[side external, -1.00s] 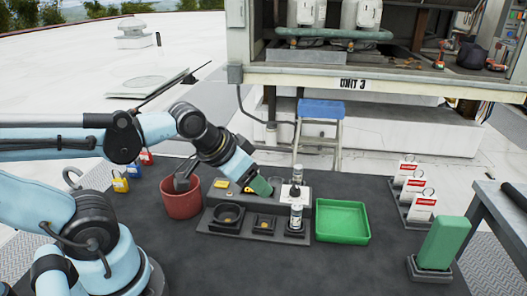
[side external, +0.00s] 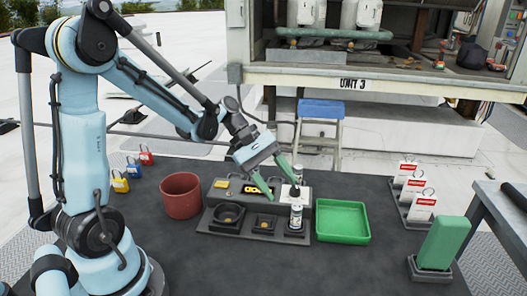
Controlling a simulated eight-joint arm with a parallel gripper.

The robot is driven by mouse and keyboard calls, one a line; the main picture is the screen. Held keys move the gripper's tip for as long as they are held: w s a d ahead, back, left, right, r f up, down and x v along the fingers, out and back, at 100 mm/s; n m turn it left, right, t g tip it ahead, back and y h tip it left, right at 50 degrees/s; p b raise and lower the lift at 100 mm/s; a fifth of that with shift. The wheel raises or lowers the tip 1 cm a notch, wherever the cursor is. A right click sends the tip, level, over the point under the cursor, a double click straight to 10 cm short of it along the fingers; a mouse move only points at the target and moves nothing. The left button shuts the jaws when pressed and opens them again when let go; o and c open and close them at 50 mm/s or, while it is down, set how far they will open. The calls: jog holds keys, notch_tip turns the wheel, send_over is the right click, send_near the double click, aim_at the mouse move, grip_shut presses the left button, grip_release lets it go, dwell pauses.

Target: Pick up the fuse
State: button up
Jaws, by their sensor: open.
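The fuse looks to be the small white-and-grey cylinder (side external: 296,216) standing upright at the right of the dark stepped holder (side external: 225,234). My gripper (side external: 283,192) points down over the right part of the holder. Its two green fingers are spread apart with nothing visible between them. The fingertips are just above and behind the cylinder, beside a white label area. I cannot tell whether the right finger touches anything. Part of the holder's rear row is hidden behind the fingers.
A red bin (side external: 181,196) stands left of the holder and a green tray (side external: 342,222) right of it. Several padlocks (side external: 120,182) lie at the left. White-and-red tags (side external: 421,207) stand on a rack at the right, near a green block (side external: 443,243). The dark mat's front is clear.

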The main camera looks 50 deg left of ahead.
aim_at(296, 218)
jog(key=a+f+n+h, duration=0.2)
jog(key=n+h, duration=0.1)
jog(key=shift+w+a, duration=0.35)
jog(key=shift+s+a+f+n+h, duration=0.25)
jog(key=shift+a+f+n+h, duration=0.25)
jog(key=shift+n+h, duration=0.3)
jog(key=x, duration=0.7)
jog(key=shift+d, duration=0.15)
grip_shut()
